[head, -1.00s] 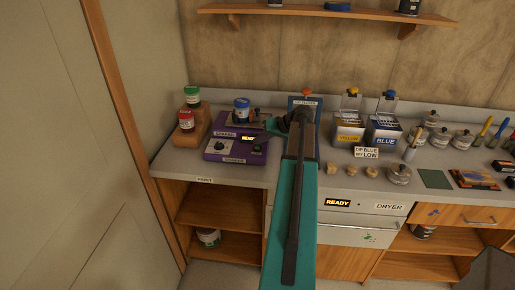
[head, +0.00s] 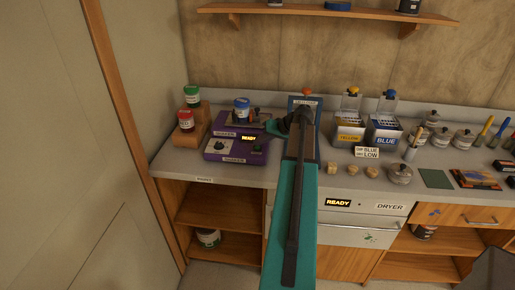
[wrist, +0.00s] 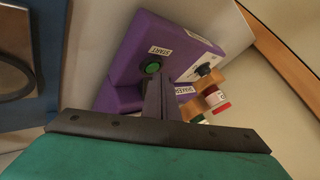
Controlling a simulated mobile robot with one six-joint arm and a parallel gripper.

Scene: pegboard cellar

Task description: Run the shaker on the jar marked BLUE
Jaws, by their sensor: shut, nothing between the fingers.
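The purple shaker (head: 218,155) stands at the left of the counter, its display lit READY. A jar with a blue lid (head: 242,112) sits on its rear platform; the writing on it is too small to read. In the wrist view the shaker (wrist: 130,48) shows a green button (wrist: 152,68) beside a START label, and a dark knob (wrist: 204,69). My gripper (wrist: 161,82) is shut and empty, its fingertips close to the green button; I cannot tell whether they touch.
A red-lidded jar (head: 186,120) and a green-lidded jar (head: 192,96) stand on a wooden step at the left. Yellow and BLUE boxes (head: 384,130), small pots and tools crowd the counter at right.

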